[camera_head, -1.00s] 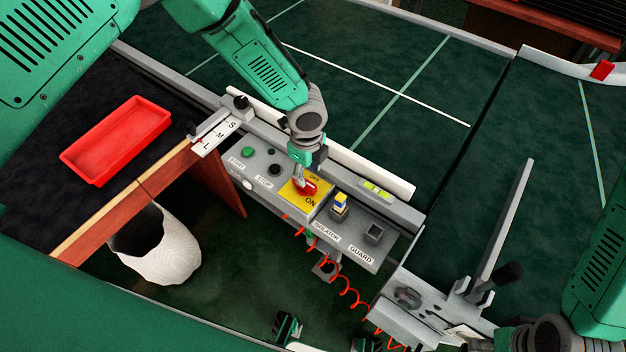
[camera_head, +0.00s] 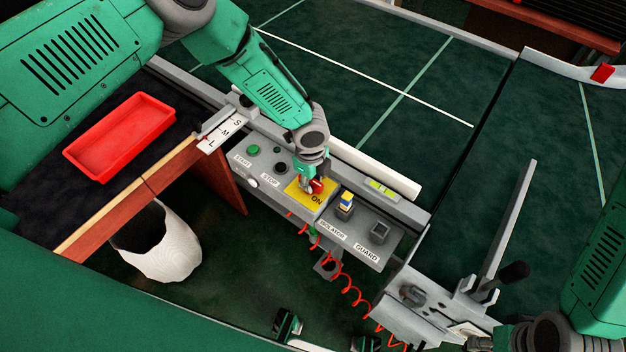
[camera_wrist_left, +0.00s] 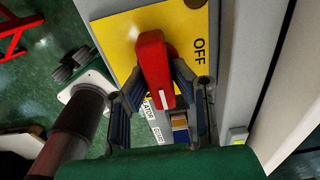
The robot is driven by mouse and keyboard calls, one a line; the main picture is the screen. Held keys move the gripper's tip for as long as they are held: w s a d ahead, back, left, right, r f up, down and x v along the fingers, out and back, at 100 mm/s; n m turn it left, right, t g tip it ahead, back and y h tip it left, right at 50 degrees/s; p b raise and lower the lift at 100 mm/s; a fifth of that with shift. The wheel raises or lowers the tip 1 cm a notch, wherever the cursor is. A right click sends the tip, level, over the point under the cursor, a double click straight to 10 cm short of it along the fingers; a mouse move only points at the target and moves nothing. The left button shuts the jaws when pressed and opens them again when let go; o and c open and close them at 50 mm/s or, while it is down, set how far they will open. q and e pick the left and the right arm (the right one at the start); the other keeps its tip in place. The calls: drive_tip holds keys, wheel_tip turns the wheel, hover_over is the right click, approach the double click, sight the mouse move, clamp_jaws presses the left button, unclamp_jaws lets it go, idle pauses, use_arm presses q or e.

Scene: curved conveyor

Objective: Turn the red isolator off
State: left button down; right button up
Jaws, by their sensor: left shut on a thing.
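The red isolator handle (camera_head: 317,186) sits on a yellow plate (camera_head: 300,196) on the grey control panel. ON shows on the plate near the handle in the head view; OFF is hidden there by my gripper. My left gripper (camera_head: 309,184) reaches down from above and is shut on the handle. In the left wrist view, the red handle (camera_wrist_left: 155,70) lies between the two fingers (camera_wrist_left: 158,92), its white mark towards the bottom of the picture. OFF reads at its right; ON is hidden. My right arm's wrist is at the lower right; its fingers are not clear.
Start button (camera_head: 253,150), stop button (camera_head: 281,168), a blue-yellow block (camera_head: 345,202) and the guard socket (camera_head: 380,232) share the panel. A red coiled cable (camera_head: 350,285) hangs below. A red tray (camera_head: 118,137) is at left, a white bin (camera_head: 165,248) beneath.

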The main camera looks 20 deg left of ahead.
use_arm(q)
drive_tip(key=shift+w+a+f, duration=0.1)
drive_tip(key=shift+w+a, duration=0.05)
drive_tip(key=shift+a, duration=0.4)
drive_tip(key=shift+w+a+f, duration=0.1)
drive_tip(key=shift+a, duration=0.45)
drive_tip(key=shift+s+d, duration=0.1)
drive_tip(key=shift+d, duration=0.9)
drive_tip(key=shift+a, duration=0.15)
use_arm(e)
drive_tip(key=shift+w+a+r, duration=0.15)
drive_tip(key=shift+w+a, duration=0.05)
drive_tip(key=shift+a, duration=0.4)
